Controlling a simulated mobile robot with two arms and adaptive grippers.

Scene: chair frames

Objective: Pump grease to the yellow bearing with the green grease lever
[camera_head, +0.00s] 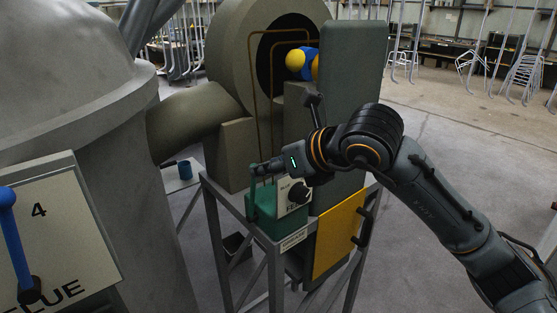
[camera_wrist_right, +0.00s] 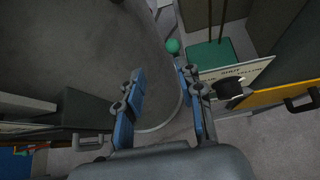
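The green grease lever (camera_head: 252,187) stands upright at the left side of a green box (camera_head: 268,222) on the metal stand. Its round green knob (camera_wrist_right: 172,46) shows in the right wrist view, just beyond my fingertips and nearer the right-hand finger. My right gripper (camera_head: 263,168) is at the lever's top in the head view. In the wrist view my right gripper (camera_wrist_right: 160,88) has its blue-padded fingers apart, with nothing between them. The yellow bearing (camera_head: 295,60) sits on a blue part inside the round housing. My left gripper is not in view.
A white panel with a black knob (camera_head: 299,193) is on the green box, close to my right gripper. A yellow panel (camera_head: 339,235) with a black handle is below. A large grey tank (camera_head: 95,130) stands left, and a blue lever (camera_head: 14,240) on a lettered panel is in front.

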